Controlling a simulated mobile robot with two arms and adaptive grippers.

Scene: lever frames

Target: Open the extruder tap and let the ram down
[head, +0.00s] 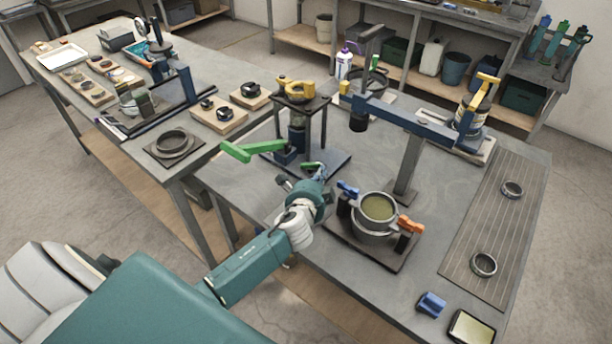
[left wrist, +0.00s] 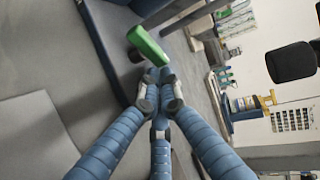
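The extruder seems to be the black stand with a yellow handle (head: 297,90) on top, at the table's middle. A long green lever (head: 252,149) sticks out to the left low on it. A short green handle (head: 312,166) sits at its front right. My left gripper (head: 320,172) is right beside this short handle, its fingers drawn together. In the left wrist view a green bar (left wrist: 147,45) lies just beyond the fingertips (left wrist: 161,92), with nothing clearly between them. Whether they touch is unclear. My right gripper is out of view.
Right of my gripper stands a pot (head: 377,209) with blue and orange clamps. Rings (head: 484,264) lie on a grooved mat at the right. A second bench (head: 140,70) is at left.

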